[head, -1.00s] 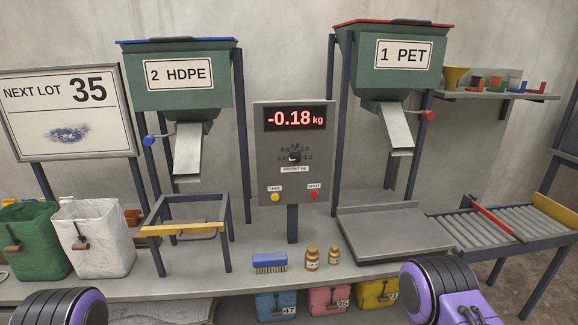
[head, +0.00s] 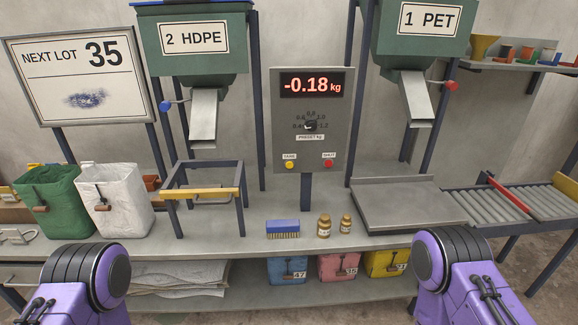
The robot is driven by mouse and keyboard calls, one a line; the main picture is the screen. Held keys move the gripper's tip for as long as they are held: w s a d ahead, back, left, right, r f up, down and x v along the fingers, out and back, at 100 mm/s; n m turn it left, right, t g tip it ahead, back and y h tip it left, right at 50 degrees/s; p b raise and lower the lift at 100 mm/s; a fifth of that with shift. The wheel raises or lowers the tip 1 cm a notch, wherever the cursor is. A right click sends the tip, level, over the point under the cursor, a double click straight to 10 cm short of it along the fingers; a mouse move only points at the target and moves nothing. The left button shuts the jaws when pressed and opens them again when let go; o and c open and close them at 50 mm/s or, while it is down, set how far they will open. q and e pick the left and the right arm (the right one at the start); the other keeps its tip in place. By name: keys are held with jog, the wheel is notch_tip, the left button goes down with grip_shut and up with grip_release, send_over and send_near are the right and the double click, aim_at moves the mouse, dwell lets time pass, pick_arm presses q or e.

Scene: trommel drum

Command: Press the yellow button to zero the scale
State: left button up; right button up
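The scale's control panel (head: 311,120) stands upright on a post at the back middle of the bench. Its red display (head: 312,84) reads -0.18 kg. The yellow button (head: 289,165) is at the panel's lower left under a small label that seems to read TARE. A red button (head: 328,164) is at its lower right. The flat grey scale platform (head: 405,205) is to the right of the panel. My two purple arms show at the bottom left and bottom right, well short of the panel. Neither gripper is in the picture.
Green hoppers labelled 2 HDPE (head: 196,39) and 1 PET (head: 428,18) flank the panel. A blue brush (head: 283,227) and two small brass weights (head: 324,226) lie on the bench before it. A metal stand (head: 203,195), bags (head: 117,200) and a roller conveyor (head: 500,205) stand at the sides.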

dwell(0.3)
grip_shut()
dwell(1.6)
